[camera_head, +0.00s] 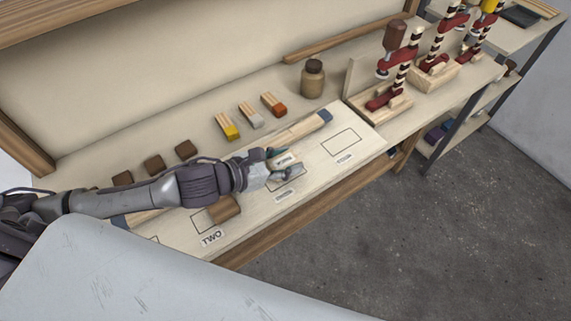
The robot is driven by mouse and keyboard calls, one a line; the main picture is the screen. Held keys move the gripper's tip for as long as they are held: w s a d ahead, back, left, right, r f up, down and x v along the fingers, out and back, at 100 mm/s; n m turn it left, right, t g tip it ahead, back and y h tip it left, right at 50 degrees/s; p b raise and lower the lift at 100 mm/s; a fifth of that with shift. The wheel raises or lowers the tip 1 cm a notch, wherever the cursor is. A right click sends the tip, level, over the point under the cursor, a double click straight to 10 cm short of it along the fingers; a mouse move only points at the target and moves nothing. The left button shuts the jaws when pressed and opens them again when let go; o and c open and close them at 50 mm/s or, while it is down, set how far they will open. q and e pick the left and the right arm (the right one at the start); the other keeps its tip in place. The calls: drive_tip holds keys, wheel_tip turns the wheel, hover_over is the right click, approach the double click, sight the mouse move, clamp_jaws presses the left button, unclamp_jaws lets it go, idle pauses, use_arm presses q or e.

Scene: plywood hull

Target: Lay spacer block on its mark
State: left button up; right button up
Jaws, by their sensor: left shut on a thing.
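My left gripper (279,166) reaches in from the left over the bench and is shut on a small pale wooden block, the spacer block (286,159), mostly hidden by the fingers. The gripper is above a drawn rectangle mark (294,184) with a small label in front of it. I cannot tell whether the block touches the surface. Another rectangle mark (341,142) to the right is empty. At the left, a brown block (224,208) lies at a rectangle marked TWO. My right gripper is not in view.
A long pale strip with a blue end (326,117) runs behind the marks, partly under my arm. Yellow-, grey- and orange-ended blocks (250,115), dark brown blocks (154,164) and a brown jar (313,79) stand behind. Red clamps (386,98) stand at the right.

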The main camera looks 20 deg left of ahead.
use_arm(q)
wheel_tip(320, 180, down, 2)
drive_tip(key=shift+f, duration=0.1)
drive_tip(key=shift+f, duration=0.1)
drive_tip(key=o, duration=1.1)
